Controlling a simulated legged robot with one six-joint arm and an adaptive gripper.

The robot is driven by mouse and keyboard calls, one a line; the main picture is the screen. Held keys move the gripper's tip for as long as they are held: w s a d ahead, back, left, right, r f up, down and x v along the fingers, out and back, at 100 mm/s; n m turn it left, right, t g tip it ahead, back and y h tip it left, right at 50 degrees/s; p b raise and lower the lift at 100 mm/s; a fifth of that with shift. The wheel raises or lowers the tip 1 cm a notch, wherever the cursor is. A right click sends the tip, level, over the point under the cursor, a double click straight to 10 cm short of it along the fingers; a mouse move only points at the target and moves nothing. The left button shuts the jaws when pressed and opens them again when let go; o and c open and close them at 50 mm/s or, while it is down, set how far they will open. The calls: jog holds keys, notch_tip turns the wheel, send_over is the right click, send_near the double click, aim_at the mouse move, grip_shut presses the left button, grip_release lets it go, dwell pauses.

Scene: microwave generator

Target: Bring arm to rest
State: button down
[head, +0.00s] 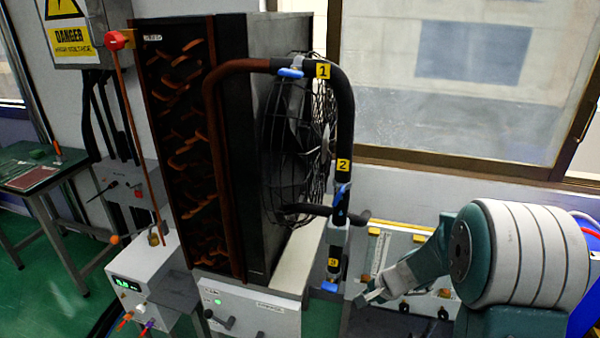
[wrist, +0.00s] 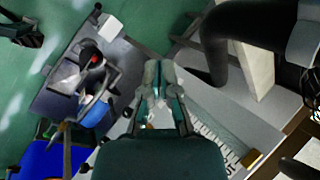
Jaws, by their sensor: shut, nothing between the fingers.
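My gripper (head: 368,296) shows in the head view at the lower middle right, pointing left and slightly down. My teal and grey arm (head: 530,255) is folded at the right. In the wrist view my gripper (wrist: 156,75) has its fingers together with nothing seen between them. In the head view its tip is close in the picture to the black pipe (head: 349,120) with yellow tags 1, 2 and 3 and blue valve handles. I cannot tell whether they touch.
A tall cooling unit (head: 180,130) with a caged fan (head: 295,140) stands at the middle. A white control box (head: 140,285) with a green display is at lower left. A green table (head: 35,165) stands further left. A pale panel (head: 395,250) is behind my gripper.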

jog(key=s+a+r+n, duration=0.25)
jog(key=s+r, duration=0.25)
jog(key=r, duration=0.4)
jog(key=s+d+r+n+t+h, duration=0.1)
jog(key=s+r+n, duration=0.3)
jog(key=s, duration=0.6)
jog(key=s+d+r+n+t+h, duration=0.1)
jog(key=s+r+n+h, duration=0.3)
jog(key=s+r, duration=0.5)
jog(key=shift+s+d+r, duration=0.2)
jog(key=shift+s, duration=0.15)
